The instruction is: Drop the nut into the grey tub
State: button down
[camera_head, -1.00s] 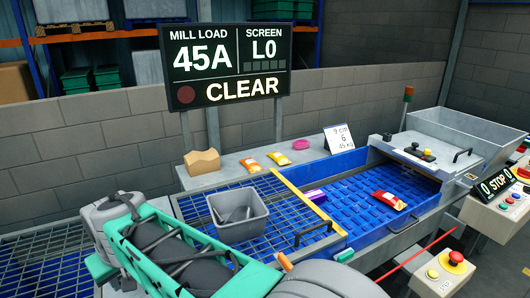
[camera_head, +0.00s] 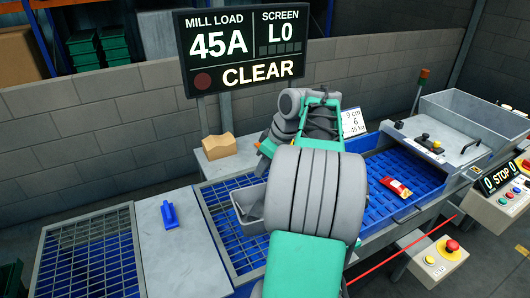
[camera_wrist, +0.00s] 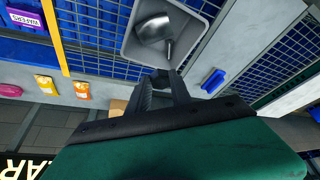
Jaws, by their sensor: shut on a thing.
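The grey tub (camera_head: 247,204) stands on the blue grating, its right part hidden behind my arm in the head view. In the wrist view the tub (camera_wrist: 133,50) is at the top, with a grey metal scoop-like thing (camera_wrist: 155,27) lying in it. My gripper (camera_wrist: 161,82) is at the near edge of the tub in that picture. Its fingers are shut on a small dark piece, the nut (camera_wrist: 160,77), mostly hidden between the fingertips. Whether the nut is over the tub's opening or just outside the rim I cannot tell.
A yellow bar (camera_wrist: 55,35) runs along the grating beside the tub. Colourful packets (camera_wrist: 45,84) lie on the ledge. A blue scraper-like thing (camera_head: 169,214) lies on the grey plate to the left. A red packet (camera_head: 396,187) lies on the blue belt.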

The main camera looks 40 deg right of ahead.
notch_tip(320, 180, down, 6)
jog(key=b, duration=0.5)
jog(key=shift+s+d, duration=0.1)
jog(key=c, duration=1.1)
grip_release()
jog(key=v, duration=0.7)
jog(key=shift+s+r+p, duration=0.15)
jog(key=shift+r+p, duration=0.2)
jog(key=shift+p, duration=0.05)
